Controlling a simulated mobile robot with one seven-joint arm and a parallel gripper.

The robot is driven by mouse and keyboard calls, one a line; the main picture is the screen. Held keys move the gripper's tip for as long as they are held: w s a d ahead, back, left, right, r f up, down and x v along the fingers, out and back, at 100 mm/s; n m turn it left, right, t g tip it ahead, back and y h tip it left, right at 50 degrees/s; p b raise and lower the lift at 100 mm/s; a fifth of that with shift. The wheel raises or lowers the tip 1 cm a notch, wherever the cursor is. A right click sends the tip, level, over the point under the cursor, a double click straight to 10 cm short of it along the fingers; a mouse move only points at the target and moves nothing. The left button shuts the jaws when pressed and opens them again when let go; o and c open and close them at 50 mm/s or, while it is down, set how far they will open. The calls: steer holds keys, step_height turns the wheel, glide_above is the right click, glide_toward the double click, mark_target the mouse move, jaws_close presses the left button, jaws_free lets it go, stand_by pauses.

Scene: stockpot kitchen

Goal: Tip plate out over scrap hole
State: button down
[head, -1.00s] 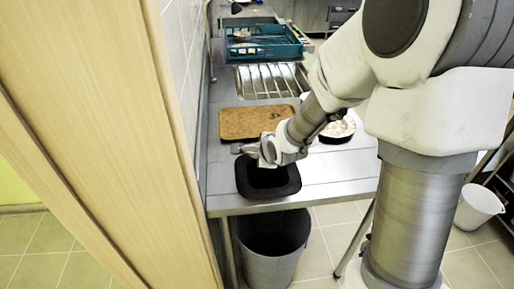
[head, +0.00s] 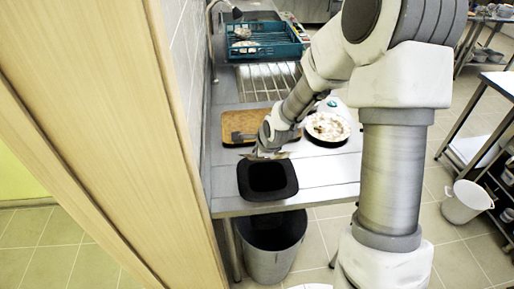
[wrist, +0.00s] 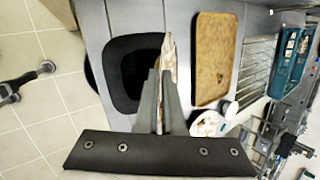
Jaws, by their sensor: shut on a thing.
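The scrap hole is a black square-rimmed opening (head: 267,194) near the front edge of the steel counter; in the wrist view it lies left of the fingers (wrist: 122,105). My gripper (head: 265,153) is just beyond its far rim, low over the counter. The fingers are shut on a plate (wrist: 169,62), seen almost edge-on in the wrist view, with whitish and brown patches on it. The plate stands steeply tilted beside the hole's rim. In the head view my gripper mostly hides it. Whether food still clings to its face is unclear.
A second round plate with pale food (head: 328,128) lies on the counter to the right. A brown board (head: 232,122) lies behind my gripper, with a blue crate (head: 270,46) farther back. A grey bin (head: 272,252) stands below. A wooden panel (head: 100,140) closes off the left.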

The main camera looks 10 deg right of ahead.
steer(key=shift+w+r+g+p, duration=0.45)
steer(key=shift+r+g+p, duration=0.25)
steer(key=shift+p, duration=0.75)
steer(key=shift+w+r+g+p, duration=0.45)
steer(key=shift+r+p, duration=0.35)
steer(key=shift+p, duration=0.65)
steer(key=shift+w+g+b, duration=0.15)
steer(key=shift+g+b, duration=0.2)
steer(key=shift+b, duration=0.05)
steer(key=shift+w+r+g, duration=0.45)
steer(key=shift+r+g, duration=0.4)
steer(key=shift+g, duration=0.05)
